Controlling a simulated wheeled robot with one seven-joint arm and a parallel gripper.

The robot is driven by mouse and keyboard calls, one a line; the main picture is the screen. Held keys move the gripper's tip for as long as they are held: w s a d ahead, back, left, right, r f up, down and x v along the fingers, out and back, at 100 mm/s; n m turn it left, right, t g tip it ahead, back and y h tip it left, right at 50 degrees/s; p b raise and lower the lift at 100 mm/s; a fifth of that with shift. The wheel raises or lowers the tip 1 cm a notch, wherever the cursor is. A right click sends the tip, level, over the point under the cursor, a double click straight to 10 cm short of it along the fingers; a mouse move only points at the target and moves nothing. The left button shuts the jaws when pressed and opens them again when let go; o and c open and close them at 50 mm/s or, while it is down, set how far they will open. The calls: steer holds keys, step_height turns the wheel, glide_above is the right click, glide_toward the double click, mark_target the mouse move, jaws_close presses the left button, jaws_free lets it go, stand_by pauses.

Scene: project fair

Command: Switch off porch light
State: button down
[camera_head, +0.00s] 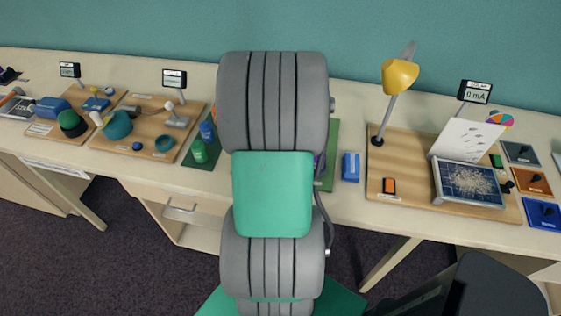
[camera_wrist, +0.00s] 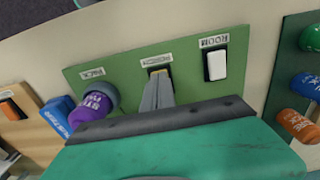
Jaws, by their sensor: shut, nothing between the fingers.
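A green switch board (camera_wrist: 195,75) fills the middle of the wrist view; its right edge also shows in the head view (camera_head: 331,150), the rest hidden behind my arm. A white rocker switch (camera_wrist: 216,65) sits on the board's right under a label that looks like ROOM. A middle switch (camera_wrist: 160,71) sits under a label too small to read surely; only a small yellowish part shows past my fingertips. My gripper (camera_wrist: 158,82) is shut and empty, its tips over or against this middle switch; contact cannot be told.
A purple can (camera_wrist: 92,106) and a grey round part stand at the board's left end, beside a blue box (camera_wrist: 57,115). Green, blue and orange cans (camera_wrist: 302,80) stand on a dark board at right. A yellow lamp (camera_head: 399,76) stands farther right on the table.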

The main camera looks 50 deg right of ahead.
steer(key=shift+r+p, duration=2.55)
steer(key=shift+r, duration=0.95)
steer(key=shift+f, duration=0.1)
